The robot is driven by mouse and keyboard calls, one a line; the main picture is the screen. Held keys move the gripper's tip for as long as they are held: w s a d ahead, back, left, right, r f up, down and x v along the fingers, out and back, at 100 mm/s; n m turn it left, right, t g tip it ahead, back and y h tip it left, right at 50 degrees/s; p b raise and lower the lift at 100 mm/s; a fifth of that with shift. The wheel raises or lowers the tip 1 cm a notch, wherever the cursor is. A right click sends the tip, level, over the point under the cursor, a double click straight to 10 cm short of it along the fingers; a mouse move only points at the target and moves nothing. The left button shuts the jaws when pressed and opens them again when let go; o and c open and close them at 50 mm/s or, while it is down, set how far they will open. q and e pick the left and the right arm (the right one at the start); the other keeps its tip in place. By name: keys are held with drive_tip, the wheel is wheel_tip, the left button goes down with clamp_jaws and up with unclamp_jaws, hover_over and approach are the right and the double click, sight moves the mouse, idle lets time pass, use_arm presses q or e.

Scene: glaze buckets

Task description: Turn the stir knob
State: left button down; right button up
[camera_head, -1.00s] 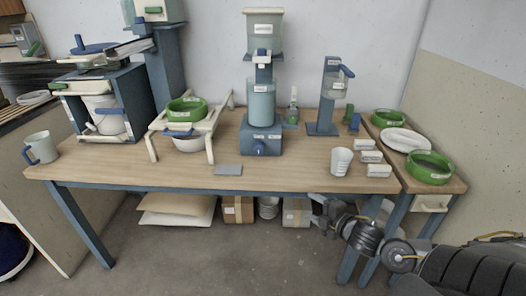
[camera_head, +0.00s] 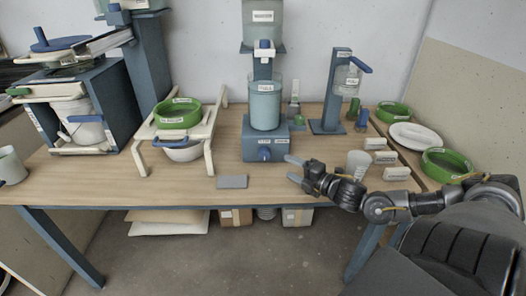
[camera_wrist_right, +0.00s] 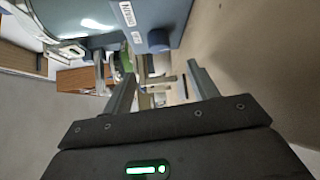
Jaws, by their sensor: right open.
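A blue knob (camera_head: 264,154) sticks out from the front of the blue base (camera_head: 250,146) of the glaze dispenser in the middle of the table. No other knob shows clearly on this base. In the right wrist view the knob (camera_wrist_right: 158,40) is beyond the fingers, near the top. My right gripper (camera_head: 291,168) is open and empty, just right of the knob and apart from it, above the table's front part. Its two fingers (camera_wrist_right: 161,78) also show in the wrist view with nothing between them. My left gripper is not in view.
A grey pad (camera_head: 233,182) lies at the table's front edge. A white cup (camera_head: 357,164) and several small white blocks (camera_head: 380,157) are right of my gripper. A blue stand (camera_head: 328,125) is behind. A cream rack (camera_head: 209,160) with a green ring is left.

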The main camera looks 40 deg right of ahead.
sight(268, 156)
drive_tip(key=shift+a, duration=0.1)
drive_tip(key=shift+s+r, duration=0.1)
drive_tip(key=shift+w+d, duration=0.2)
drive_tip(key=shift+w, duration=0.05)
drive_tip(key=w, duration=0.3)
drive_tip(key=w+b, duration=0.1)
drive_tip(key=shift+w+a, duration=0.25)
drive_tip(key=shift+a, duration=0.05)
drive_tip(key=w, duration=0.4)
drive_tip(key=shift+a+f, duration=0.3)
drive_tip(key=shift+f, duration=0.1)
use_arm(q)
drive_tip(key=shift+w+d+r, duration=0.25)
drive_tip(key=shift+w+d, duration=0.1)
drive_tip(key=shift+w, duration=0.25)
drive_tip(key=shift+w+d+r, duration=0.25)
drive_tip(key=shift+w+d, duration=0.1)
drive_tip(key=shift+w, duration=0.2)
use_arm(e)
drive_tip(key=shift+w+a+f, duration=0.1)
drive_tip(key=shift+w, duration=0.45)
drive_tip(key=shift+c, duration=0.2)
